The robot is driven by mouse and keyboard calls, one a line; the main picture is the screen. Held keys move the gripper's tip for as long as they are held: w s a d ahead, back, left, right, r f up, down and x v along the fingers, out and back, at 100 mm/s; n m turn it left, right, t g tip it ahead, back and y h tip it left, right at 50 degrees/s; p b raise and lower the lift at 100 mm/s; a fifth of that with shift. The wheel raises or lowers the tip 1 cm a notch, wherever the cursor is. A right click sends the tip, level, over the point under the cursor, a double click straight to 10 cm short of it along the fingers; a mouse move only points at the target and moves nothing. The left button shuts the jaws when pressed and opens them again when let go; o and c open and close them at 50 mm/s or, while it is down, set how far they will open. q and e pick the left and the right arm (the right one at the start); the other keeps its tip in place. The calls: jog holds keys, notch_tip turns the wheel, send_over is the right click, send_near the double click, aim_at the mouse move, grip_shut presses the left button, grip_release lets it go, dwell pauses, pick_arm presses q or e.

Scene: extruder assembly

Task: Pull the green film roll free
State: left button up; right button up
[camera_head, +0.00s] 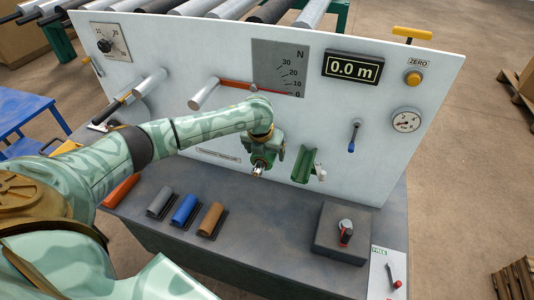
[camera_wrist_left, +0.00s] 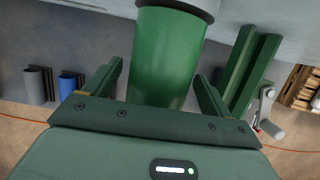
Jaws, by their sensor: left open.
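The green film roll (camera_wrist_left: 168,58) shows large in the left wrist view, with a dark ring at its upper end. My left gripper (camera_wrist_left: 157,72) is open, with one finger on each side of the roll and visible gaps between. In the head view my left gripper (camera_head: 258,169) is in front of the white panel, pointing down above the grey bench. I cannot clearly make out the roll in the head view; my arm and gripper cover that area. My right gripper is not in view.
A green angled trough (camera_head: 304,166) with a small crank stands just right of my left gripper. Grey (camera_head: 160,202), blue (camera_head: 185,210) and brown (camera_head: 211,218) rolls lie on the bench. Bench between is clear.

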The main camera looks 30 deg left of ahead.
aim_at(258, 166)
pick_arm(q)
jog(key=c, duration=0.9)
jog(key=shift+c, duration=0.2)
jog(key=shift+s+p, duration=0.2)
jog(key=shift+p, duration=0.15)
jog(key=shift+s+d+r+p, duration=0.2)
jog(key=shift+s+p, duration=0.3)
jog(key=shift+p, duration=0.2)
jog(key=s+p, duration=0.2)
jog(key=s+d+p, duration=0.1)
jog(key=s+p, duration=0.1)
jog(key=shift+s+p, duration=0.35)
jog(key=shift+s, duration=0.05)
jog(key=s+d+p, duration=0.4)
jog(key=s+p, duration=0.8)
jog(key=s, duration=0.4)
jog(key=shift+s+f, duration=0.2)
jog(key=shift+s, duration=0.1)
